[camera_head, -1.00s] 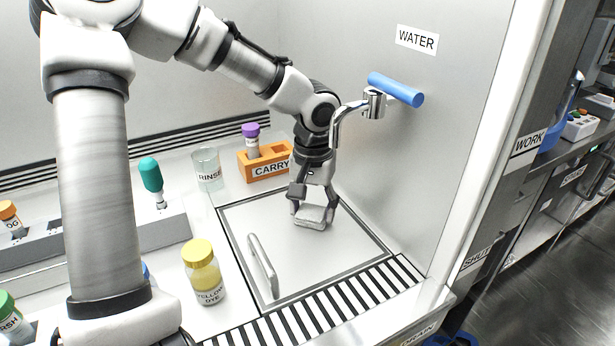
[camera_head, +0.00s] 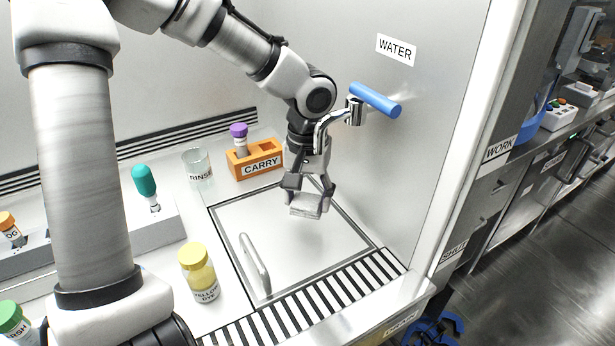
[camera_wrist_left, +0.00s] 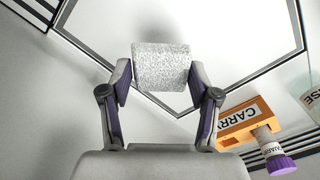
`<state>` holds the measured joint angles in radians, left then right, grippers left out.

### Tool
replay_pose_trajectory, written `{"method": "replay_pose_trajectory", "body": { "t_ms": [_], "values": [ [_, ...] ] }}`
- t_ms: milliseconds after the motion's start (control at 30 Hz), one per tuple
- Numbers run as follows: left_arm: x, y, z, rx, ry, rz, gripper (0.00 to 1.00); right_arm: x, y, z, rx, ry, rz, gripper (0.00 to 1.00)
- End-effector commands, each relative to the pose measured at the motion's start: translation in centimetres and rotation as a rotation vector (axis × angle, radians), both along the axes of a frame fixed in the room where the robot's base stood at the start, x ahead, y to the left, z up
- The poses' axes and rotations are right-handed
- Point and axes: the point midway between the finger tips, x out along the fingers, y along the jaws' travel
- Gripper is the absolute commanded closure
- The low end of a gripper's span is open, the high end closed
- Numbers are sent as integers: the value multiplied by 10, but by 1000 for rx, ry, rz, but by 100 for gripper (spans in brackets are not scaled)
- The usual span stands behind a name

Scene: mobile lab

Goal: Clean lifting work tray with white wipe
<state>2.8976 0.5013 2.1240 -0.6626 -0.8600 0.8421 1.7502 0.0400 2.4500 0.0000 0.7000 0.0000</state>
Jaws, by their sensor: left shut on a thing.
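The lifting work tray (camera_head: 315,240) is a flat, pale square panel with a dark outline and a metal handle (camera_head: 255,264) at its left side. It also shows in the left wrist view (camera_wrist_left: 215,28). My left gripper (camera_head: 307,195) is shut on the white wipe (camera_head: 305,206), a speckled pale block between its fingers. The wipe also shows in the left wrist view (camera_wrist_left: 161,67) between the fingertips. It is over the back right part of the tray. It looks slightly raised, but I cannot tell for sure whether it touches. My right gripper is not in view.
A metal tap with a blue lever (camera_head: 376,100) hangs close beside my left wrist. An orange CARRY rack (camera_head: 255,160) with a purple-capped vial and a RINSE beaker (camera_head: 197,166) stand behind the tray. A yellow dye jar (camera_head: 198,273) stands left of the handle. A striped strip (camera_head: 318,300) edges the front.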

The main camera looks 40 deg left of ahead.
Motion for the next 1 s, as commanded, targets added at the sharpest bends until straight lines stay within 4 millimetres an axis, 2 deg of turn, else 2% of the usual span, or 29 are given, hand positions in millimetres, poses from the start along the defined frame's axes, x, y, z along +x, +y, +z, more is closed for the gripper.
{"method": "replay_pose_trajectory", "body": {
  "t_ms": [33,100,433,700,1000],
  "values": [
    [0,0,12,0,-1,0,66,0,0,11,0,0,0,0],
    [0,0,17,0,-1,0,66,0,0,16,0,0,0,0],
    [0,0,18,0,0,0,66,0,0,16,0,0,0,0],
    [0,0,47,0,0,1,66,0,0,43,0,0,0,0],
    [0,0,45,0,0,1,66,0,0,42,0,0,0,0]
  ]
}}
